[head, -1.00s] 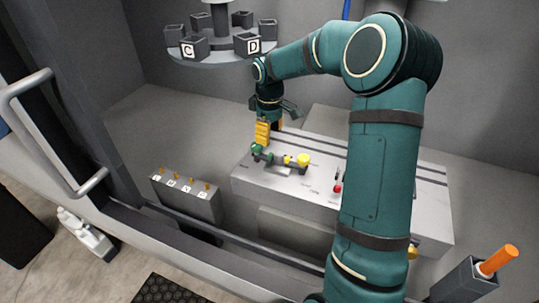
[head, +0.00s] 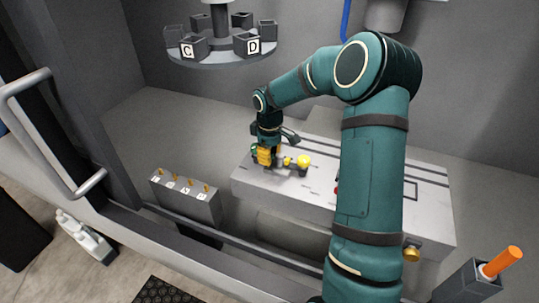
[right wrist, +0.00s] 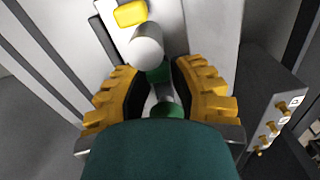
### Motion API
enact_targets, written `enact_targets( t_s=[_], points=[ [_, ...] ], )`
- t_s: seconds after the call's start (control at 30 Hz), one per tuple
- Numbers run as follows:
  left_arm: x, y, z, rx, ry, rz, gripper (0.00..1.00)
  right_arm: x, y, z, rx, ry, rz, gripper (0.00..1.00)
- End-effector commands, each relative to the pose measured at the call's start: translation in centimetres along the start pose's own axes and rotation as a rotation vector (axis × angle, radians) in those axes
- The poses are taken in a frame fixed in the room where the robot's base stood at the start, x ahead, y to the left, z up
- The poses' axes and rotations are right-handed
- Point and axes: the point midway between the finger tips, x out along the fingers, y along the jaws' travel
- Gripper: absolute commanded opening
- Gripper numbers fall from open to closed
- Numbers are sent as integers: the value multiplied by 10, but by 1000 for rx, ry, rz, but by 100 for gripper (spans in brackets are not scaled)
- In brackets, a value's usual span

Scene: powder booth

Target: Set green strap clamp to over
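The green strap clamp (right wrist: 168,110) shows in the right wrist view as green parts with a grey shaft, between my two yellow fingers. Visible gaps separate it from both fingers. In the head view it is mostly hidden behind my right gripper (head: 266,157), which is down at the left end of the grey bench block (head: 400,208). My right gripper (right wrist: 158,88) is open around the clamp. A yellow clamp or knob (head: 304,161) stands just right of it on the block. Small marks on the block are too small to read. My left gripper is out of view.
A round carousel with boxes marked C (head: 188,50) and D (head: 254,45) hangs above and behind. A grey box with several orange pegs (head: 186,196) stands at front left. An orange-handled item (head: 502,262) sits in a holder at right. My right arm hides part of the block.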

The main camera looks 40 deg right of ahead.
Motion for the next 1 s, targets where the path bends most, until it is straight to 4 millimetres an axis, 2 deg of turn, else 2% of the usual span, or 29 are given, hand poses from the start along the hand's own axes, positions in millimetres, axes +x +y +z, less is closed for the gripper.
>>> enact_targets(
  t_s=[0.3, 0.6, 0.87, 0.9, 0.97, 1.0],
  points=[
    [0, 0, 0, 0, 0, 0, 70, 0, 0, 0, -2, 0, 0, 0],
    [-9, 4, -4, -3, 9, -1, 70, 0, 5, 0, -122, -1, -2, 0],
    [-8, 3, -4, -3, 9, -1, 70, 1, 6, 0, -126, -1, -1, 0],
    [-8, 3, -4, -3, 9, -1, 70, 1, 6, 0, -126, -1, -1, 34],
    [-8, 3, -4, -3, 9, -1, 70, 1, 6, 0, -126, -1, -1, 53],
    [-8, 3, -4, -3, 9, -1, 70, 1, 6, 0, -125, -1, -1, 53]
  ],
)
